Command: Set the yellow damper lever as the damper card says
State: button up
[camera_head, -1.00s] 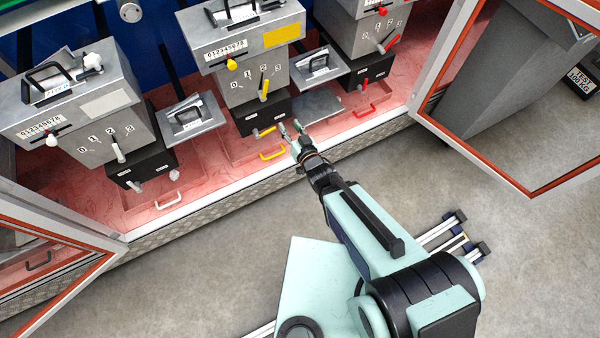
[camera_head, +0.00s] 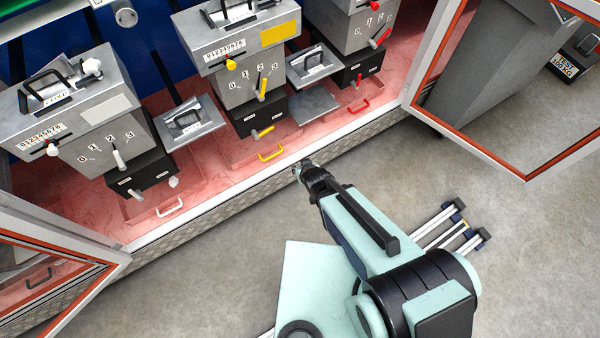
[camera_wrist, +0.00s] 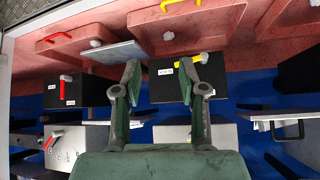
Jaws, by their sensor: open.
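The middle grey machine (camera_head: 248,89) has a black box (camera_head: 246,112) under it. A yellow lever (camera_head: 263,131) points right across the front of that box, between small white labels. It also shows in the wrist view (camera_wrist: 200,58). A second yellow lever (camera_head: 262,90) stands nearly upright on the 0–3 dial above. I cannot tell which plate is the damper card; the label print is too small to read. My gripper (camera_wrist: 160,70) is open and empty, in front of the black box and apart from the lever. In the head view it is at the cabinet's front edge.
Similar machines with white (camera_head: 120,160) and red (camera_head: 380,36) levers stand on either side. A yellow drawer handle (camera_head: 271,154) is below the box. Open cabinet doors (camera_head: 530,165) flank the opening.

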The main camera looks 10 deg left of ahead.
jog(key=shift+s+d+f+g+h, duration=0.3)
jog(key=shift+s+d+f, duration=0.05)
jog(key=shift+s+f, duration=0.25)
